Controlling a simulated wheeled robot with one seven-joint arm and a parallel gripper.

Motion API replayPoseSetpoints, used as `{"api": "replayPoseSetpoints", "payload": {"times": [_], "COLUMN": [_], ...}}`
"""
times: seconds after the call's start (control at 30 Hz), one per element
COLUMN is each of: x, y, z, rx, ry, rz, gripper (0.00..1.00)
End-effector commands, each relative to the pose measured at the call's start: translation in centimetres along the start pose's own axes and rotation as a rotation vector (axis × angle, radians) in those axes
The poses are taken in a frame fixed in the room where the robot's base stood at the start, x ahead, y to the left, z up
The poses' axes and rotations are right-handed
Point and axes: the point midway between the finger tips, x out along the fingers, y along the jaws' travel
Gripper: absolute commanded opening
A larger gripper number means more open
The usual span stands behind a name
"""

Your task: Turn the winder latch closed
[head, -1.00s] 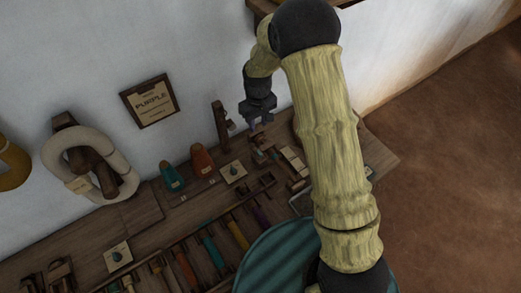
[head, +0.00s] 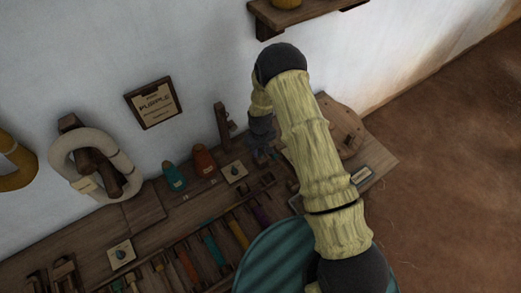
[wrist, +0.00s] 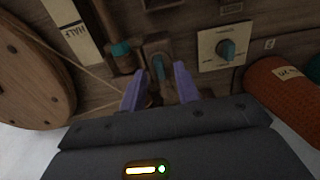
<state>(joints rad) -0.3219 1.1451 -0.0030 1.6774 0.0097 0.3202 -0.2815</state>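In the wrist view, a small wooden block with a teal lever (wrist: 158,67), which looks like the winder latch, stands on the bench. My gripper (wrist: 157,80) has its two purple fingers apart, one on each side of the lever. Whether they touch it I cannot tell. In the head view my gripper (head: 262,150) is low over the bench, partly hidden by my arm. The round wooden winder wheel (wrist: 30,75) lies left of the lever in the wrist view, beside a label reading HALF (wrist: 72,28). It also shows in the head view (head: 347,128).
A cream plate with a teal knob (wrist: 227,48) is right of the lever. An orange cone (wrist: 280,85) lies nearer the wall. In the head view, a wooden post (head: 223,125) stands close by my gripper, and colored shuttles (head: 237,232) lie in front.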

Motion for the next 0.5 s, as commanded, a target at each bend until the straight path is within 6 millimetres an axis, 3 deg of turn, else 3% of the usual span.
{"api": "replayPoseSetpoints", "payload": {"times": [0.17, 0.43, 0.5], "x": [1.32, 1.47, 1.46], "y": [-0.01, 0.00, 0.00], "z": [-0.02, -0.02, -0.02], "rx": [-0.001, -0.001, -0.001], "ry": [0.001, 0.001, 0.001], "rz": [0.000, 0.001, 0.001], "gripper": [0.32, 0.32, 0.20]}}
